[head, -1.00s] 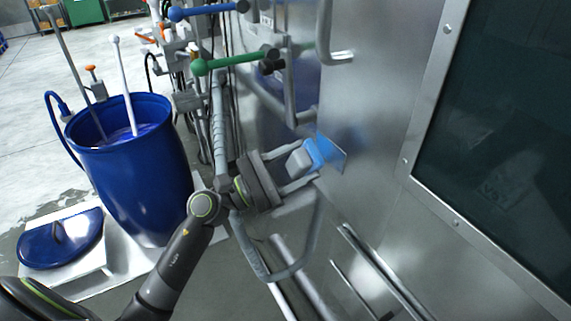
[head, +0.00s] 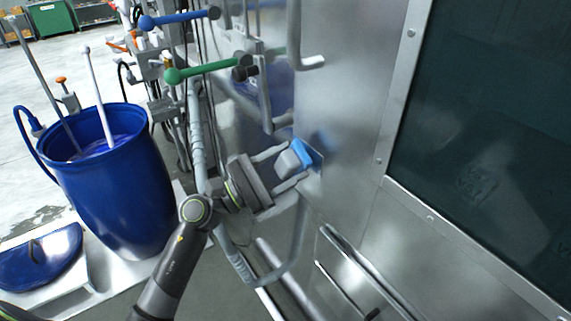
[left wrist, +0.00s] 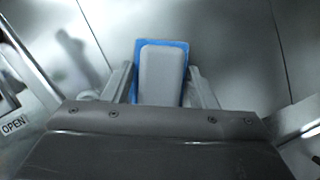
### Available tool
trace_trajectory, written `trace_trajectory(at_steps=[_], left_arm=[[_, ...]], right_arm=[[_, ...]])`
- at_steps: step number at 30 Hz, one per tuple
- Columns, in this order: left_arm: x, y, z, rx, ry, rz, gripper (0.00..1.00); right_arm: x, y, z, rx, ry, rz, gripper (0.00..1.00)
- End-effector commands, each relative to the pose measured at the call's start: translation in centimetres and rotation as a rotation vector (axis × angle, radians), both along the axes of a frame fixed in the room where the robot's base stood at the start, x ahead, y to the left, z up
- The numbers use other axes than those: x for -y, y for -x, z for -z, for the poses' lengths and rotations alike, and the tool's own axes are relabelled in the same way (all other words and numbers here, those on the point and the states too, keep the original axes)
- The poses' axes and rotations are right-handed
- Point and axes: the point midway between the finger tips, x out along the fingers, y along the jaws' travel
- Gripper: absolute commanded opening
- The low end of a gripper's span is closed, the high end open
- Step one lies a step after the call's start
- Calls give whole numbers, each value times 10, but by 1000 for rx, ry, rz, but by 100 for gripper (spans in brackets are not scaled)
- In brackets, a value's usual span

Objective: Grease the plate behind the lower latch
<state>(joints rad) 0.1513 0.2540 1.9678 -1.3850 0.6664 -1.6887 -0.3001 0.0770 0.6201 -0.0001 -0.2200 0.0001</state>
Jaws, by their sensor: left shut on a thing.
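My left gripper (head: 286,165) is shut on a pale grey block with a blue pad (head: 304,154) on its far face. The same block (left wrist: 161,75) shows between the fingers in the left wrist view, with the blue rim around it. The pad faces the shiny metal wall and is very close to it; I cannot tell whether it touches. A grey latch handle (head: 264,95) is above the pad, and another bent handle (head: 295,45) is higher up. My right gripper is not in view.
A blue drum (head: 115,195) with liquid and rods stands at left, beside a blue lid (head: 40,258). Green (head: 205,70) and blue (head: 180,18) levers stick out above my arm. A curved grey rail (head: 262,275) runs below the gripper. A dark window (head: 480,130) is at right.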

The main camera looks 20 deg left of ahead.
Motion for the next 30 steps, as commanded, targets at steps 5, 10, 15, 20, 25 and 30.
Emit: trace_trajectory(at_steps=[5, 10, 15, 20, 25, 30], left_arm=[[2, -3, 0, 1, 2, 1, 31], [4, -6, 0, 1, 1, 0, 31], [6, -8, 0, 1, 1, 0, 31], [8, -11, 0, 1, 1, 0, 31], [11, -14, 0, 1, 1, 1, 31], [13, -16, 0, 1, 1, 0, 31]], right_arm=[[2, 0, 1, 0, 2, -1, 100], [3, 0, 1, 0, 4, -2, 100], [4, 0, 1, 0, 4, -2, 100], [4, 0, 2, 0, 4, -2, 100], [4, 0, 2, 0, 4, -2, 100], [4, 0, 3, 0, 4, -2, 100]])
